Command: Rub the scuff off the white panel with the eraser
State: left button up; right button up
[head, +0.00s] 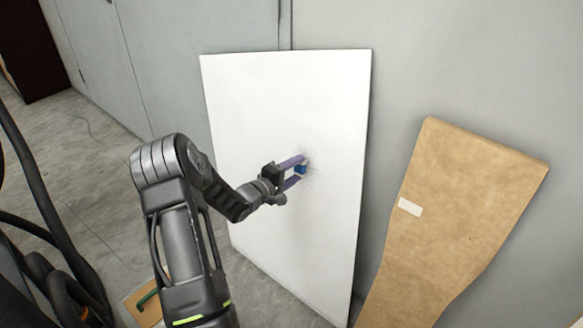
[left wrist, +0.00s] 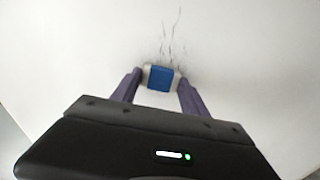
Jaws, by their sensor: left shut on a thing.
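The white panel (head: 265,105) leans upright against the grey wall. My left gripper (head: 297,172) is at the panel's middle right, its purple fingers shut on the eraser (head: 301,169). The eraser has a blue sleeve with pale ends, and it also shows in the left wrist view (left wrist: 161,79) between the fingertips. It is at or very near the panel face; I cannot tell whether it touches. The scuff (left wrist: 172,42), thin dark wavy lines, shows just above the eraser in the left wrist view. Some of it may be hidden behind the eraser. My right gripper is not in view.
A bent brown board (head: 450,220) with a small pale label leans on the wall to the right of the panel. Dark hoses or cables (head: 45,210) are at the left. The concrete floor (head: 85,170) left of the panel is mostly open.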

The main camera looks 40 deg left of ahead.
aim_at(328, 179)
pick_arm(q)
jog(key=shift+w+d+r, duration=0.1)
jog(key=shift+w+d, duration=0.05)
jog(key=shift+d, duration=1.35)
jog(key=shift+d+p, duration=0.35)
jog(key=shift+d, duration=1.25)
jog(key=shift+d, duration=1.65)
